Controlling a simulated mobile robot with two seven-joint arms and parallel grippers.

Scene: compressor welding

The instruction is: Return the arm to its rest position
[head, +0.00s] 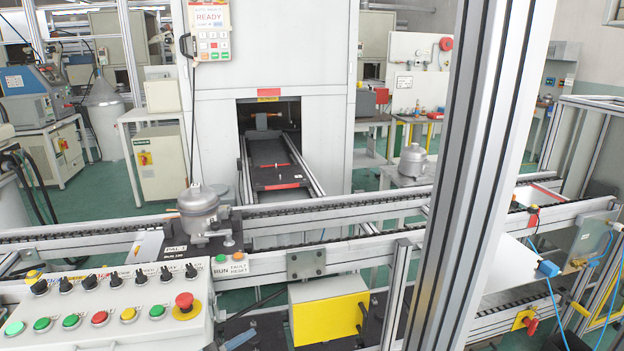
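Neither of my grippers shows in the head view, and I cannot make out either arm. A grey compressor (199,209) stands upright on a dark pallet (213,241) on the near conveyor (370,247), left of centre. A second grey compressor (413,160) stands on a small table behind the conveyor. The white welding cabinet (285,45) has an open hatch, and an empty-looking dark slide tray (272,165) comes out of it on rails.
A control panel (100,308) with knobs, coloured buttons and a red emergency stop fills the lower left. A thick aluminium post (480,170) rises right of centre. A yellow-and-white box (330,318) hangs below the conveyor. A white sloped panel (508,262) lies at the right.

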